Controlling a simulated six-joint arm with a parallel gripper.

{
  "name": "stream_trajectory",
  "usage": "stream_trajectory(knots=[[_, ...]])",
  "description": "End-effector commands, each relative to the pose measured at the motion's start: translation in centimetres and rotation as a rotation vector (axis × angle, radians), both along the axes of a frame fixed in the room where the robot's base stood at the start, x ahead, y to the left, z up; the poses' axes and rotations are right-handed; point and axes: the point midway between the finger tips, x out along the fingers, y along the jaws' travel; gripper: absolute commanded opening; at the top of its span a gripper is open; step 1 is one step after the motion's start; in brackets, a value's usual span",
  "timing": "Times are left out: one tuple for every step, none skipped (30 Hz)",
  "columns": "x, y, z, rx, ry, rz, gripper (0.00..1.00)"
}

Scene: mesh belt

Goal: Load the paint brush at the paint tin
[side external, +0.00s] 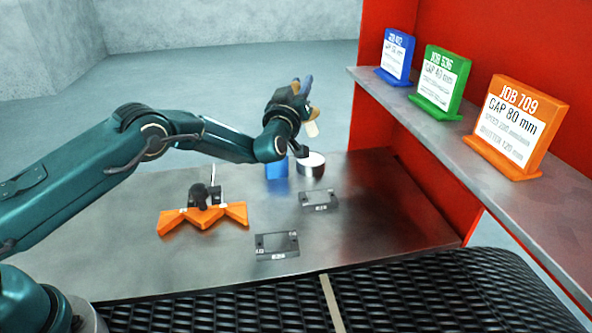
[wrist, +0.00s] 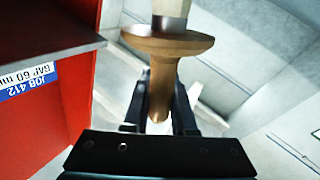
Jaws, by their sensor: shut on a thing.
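My gripper (side external: 303,98) is raised at the far side of the metal table, shut on the paint brush (side external: 312,129). In the wrist view, the brush's brown wooden handle (wrist: 165,47) sits between the two dark fingers (wrist: 160,108). The pale part of the brush points away from the gripper, and its end is cut off by the frame's top edge. In the side view, the brush appears tilted, with its pale end downward. The paint tin (side external: 311,170), a silvery can with a white top, stands below it. The brush appears above the tin and apart from it.
A blue block (side external: 277,171) stands left of the tin. Two dark labelled plates (side external: 319,206) (side external: 277,252) lie nearer. An orange stand (side external: 203,217) holds a dark tool at left. Job cards (side external: 439,80) stand on the right shelf (side external: 540,200). A black mesh belt (side external: 230,312) runs in front.

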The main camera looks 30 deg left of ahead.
Motion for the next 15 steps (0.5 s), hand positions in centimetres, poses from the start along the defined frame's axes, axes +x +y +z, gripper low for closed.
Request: stream_trajectory(knots=[[0.0, 0.0, -0.4, -0.002, -0.001, 0.0, 0.0], [0.0, 0.0, -0.6, -0.001, 0.001, 0.0, 0.0], [0.0, 0.0, -1.0, -0.001, 0.001, 0.0, 0.0], [0.0, 0.0, -1.3, -0.001, 0.002, -0.001, 0.0], [0.0, 0.0, -1.6, -0.001, 0.002, -0.001, 0.0], [0.0, 0.0, -2.0, -0.001, 0.002, -0.001, 0.0], [0.0, 0.0, -2.3, -0.001, 0.002, 0.0, 0.0], [0.0, 0.0, -2.7, 0.0, 0.003, 0.0, 0.0], [-0.1, 0.0, -3.1, -0.001, 0.002, 0.0, 0.0], [0.0, 0.0, -3.4, -0.001, 0.002, 0.0, 0.0], [0.0, 0.0, -3.7, -0.001, 0.001, -0.001, 0.0], [0.0, 0.0, -4.0, -0.001, 0.001, -0.001, 0.0], [0.0, 0.0, -4.3, -0.001, 0.002, -0.001, 0.0], [0.0, 0.0, -4.5, -0.001, 0.002, -0.001, 0.0], [0.0, 0.0, -4.8, -0.001, 0.001, 0.0, 0.0]])
